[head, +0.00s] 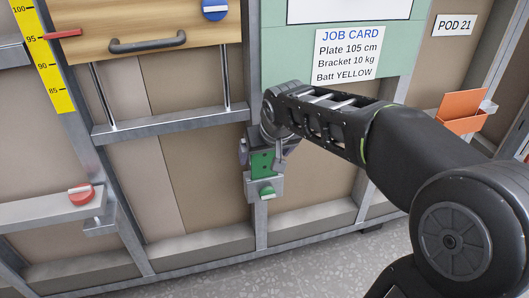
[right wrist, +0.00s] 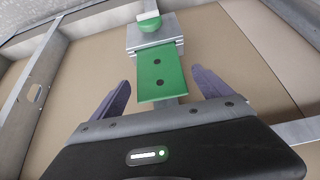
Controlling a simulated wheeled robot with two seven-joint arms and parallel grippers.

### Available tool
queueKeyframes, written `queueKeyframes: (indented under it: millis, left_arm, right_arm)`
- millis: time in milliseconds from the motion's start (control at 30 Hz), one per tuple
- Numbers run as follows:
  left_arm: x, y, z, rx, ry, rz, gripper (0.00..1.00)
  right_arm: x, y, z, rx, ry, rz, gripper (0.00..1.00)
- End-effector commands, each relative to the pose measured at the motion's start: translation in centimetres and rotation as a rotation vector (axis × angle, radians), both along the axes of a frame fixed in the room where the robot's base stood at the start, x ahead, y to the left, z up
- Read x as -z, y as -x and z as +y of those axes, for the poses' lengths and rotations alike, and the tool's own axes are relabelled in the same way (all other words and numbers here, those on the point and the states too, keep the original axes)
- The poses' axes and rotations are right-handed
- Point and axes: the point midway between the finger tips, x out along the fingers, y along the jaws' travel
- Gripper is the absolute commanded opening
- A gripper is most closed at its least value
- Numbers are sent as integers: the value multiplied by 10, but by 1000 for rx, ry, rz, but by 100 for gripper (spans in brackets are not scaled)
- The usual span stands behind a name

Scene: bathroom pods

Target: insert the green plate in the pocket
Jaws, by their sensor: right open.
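The green plate (head: 264,166) stands upright at the grey metal pocket block (head: 250,190) on the frame post. A green knob (head: 267,192) is on the block's front. My right gripper (head: 262,158) is open around the plate. Its two purple-grey fingers stand apart from the plate, one on each side, in the right wrist view (right wrist: 161,79). My left gripper is not in view.
A job card (head: 346,55) hangs on the green panel above my right arm. A shelf with a red knob (head: 80,194) is at the left. A wooden drawer front with a dark handle (head: 148,43) is at upper left. An orange holder (head: 463,111) is at right.

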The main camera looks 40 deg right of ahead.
Motion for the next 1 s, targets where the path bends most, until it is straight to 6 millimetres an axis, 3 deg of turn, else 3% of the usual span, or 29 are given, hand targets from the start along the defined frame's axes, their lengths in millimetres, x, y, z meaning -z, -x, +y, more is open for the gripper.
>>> queueKeyframes:
  millis: [33, 100, 400, 1000]
  left_arm:
    - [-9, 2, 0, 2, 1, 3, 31]
    - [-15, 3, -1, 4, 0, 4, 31]
    - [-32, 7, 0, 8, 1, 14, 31]
    - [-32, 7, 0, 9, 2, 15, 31]
  right_arm:
    - [-15, 4, 2, -2, 4, -5, 89]
    - [-26, 10, 4, -1, 2, -8, 89]
    - [-61, 32, 12, -2, 2, -6, 89]
    - [-62, 34, 13, -1, 1, -4, 89]
